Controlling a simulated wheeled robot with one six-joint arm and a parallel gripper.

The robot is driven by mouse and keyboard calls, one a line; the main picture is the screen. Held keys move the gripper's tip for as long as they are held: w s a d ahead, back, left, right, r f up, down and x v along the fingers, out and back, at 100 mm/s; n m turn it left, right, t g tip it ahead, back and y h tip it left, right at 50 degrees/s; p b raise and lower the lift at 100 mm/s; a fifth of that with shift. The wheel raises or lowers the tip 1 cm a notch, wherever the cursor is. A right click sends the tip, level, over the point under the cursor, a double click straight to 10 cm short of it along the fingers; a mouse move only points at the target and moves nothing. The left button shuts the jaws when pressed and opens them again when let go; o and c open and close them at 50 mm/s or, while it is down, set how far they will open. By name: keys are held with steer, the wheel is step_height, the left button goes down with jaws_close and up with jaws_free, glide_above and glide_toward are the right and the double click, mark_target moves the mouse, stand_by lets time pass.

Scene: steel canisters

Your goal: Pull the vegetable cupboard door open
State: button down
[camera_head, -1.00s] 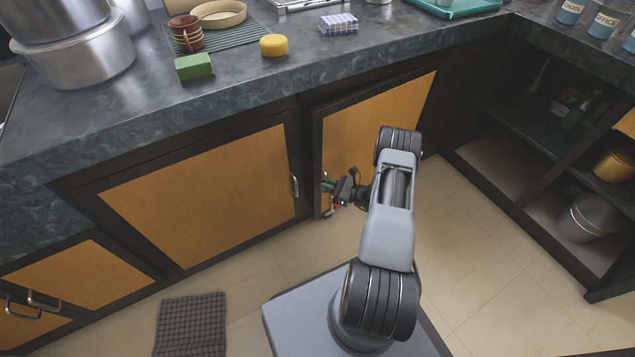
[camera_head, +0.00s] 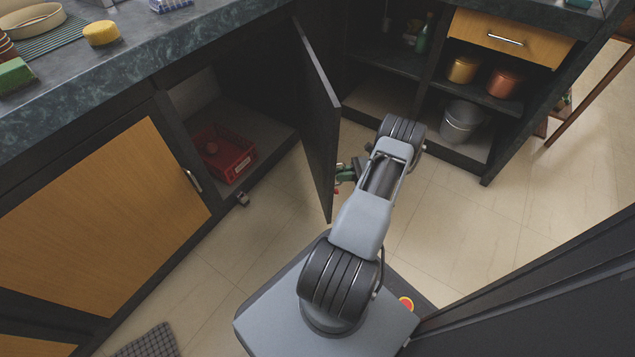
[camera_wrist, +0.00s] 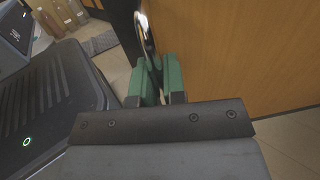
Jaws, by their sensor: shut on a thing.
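The cupboard door (camera_head: 318,110) stands wide open in the head view, seen nearly edge-on with its dark inner side facing left. In the wrist view its wooden front (camera_wrist: 225,50) fills the right side. My gripper (camera_head: 345,174) is at the door's outer side near its free edge. In the wrist view the green fingers of my gripper (camera_wrist: 158,80) are shut on the metal door handle (camera_wrist: 146,35). Inside the open cupboard (camera_head: 270,128) a red crate (camera_head: 226,155) sits on the floor panel, with something reddish in it that I cannot make out.
A closed wooden door (camera_head: 100,225) is left of the opening. Open shelves with a grey pot (camera_head: 461,122) and copper-coloured pots (camera_head: 504,83) stand at the back right. A dark panel (camera_head: 540,300) is at the lower right.

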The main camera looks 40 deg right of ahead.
steer(key=w+b+v, duration=0.1)
steer(key=v, duration=0.6)
steer(key=shift+d+b, duration=0.3)
steer(key=shift+d, duration=0.35)
steer(key=shift+s+f, duration=0.1)
steer(key=c, duration=1.2)
jaws_free()
